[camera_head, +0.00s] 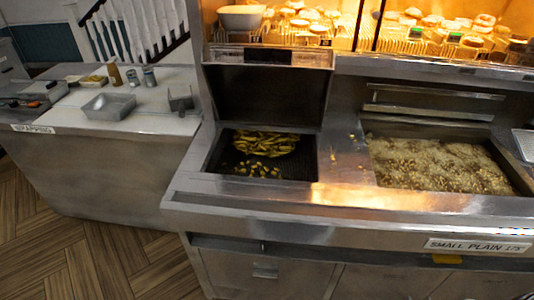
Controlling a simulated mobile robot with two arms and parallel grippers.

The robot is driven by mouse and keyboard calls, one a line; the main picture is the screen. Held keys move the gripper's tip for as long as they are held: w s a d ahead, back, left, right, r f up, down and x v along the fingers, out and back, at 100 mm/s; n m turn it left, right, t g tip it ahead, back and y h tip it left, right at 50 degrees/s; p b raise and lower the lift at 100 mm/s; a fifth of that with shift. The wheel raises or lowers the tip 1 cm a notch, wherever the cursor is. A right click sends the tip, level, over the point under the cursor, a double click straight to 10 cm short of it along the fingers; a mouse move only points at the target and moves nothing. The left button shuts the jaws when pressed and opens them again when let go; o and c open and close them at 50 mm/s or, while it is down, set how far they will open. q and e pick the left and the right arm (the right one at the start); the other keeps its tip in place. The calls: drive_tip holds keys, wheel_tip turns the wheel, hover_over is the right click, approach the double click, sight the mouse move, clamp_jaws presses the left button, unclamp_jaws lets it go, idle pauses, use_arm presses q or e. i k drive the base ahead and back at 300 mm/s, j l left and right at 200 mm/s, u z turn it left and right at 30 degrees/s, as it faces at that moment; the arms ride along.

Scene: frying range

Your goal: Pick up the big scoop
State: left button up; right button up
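I cannot make out a big scoop for certain. A grey metal piece (180,98) stands at the right end of the left counter, next to the range; its shape is too small to tell whether it is a scoop. Neither of my grippers shows in the head view.
A chip bin (265,155) with some chips is sunk in the steel range. A fryer (440,165) of bubbling oil lies to its right. A lit food cabinet (400,30) is above. The left counter (75,115) holds a grey tray (108,107), a bottle (115,75) and tins (149,77). Wooden floor is clear lower left.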

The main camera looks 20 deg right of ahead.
sight(182, 105)
drive_tip(key=i+j, duration=0.2)
drive_tip(key=j, duration=0.15)
drive_tip(key=i+j, duration=0.2)
drive_tip(key=j, duration=0.2)
drive_tip(key=i+j+u, duration=0.1)
drive_tip(key=i+j, duration=0.15)
drive_tip(key=j, duration=0.1)
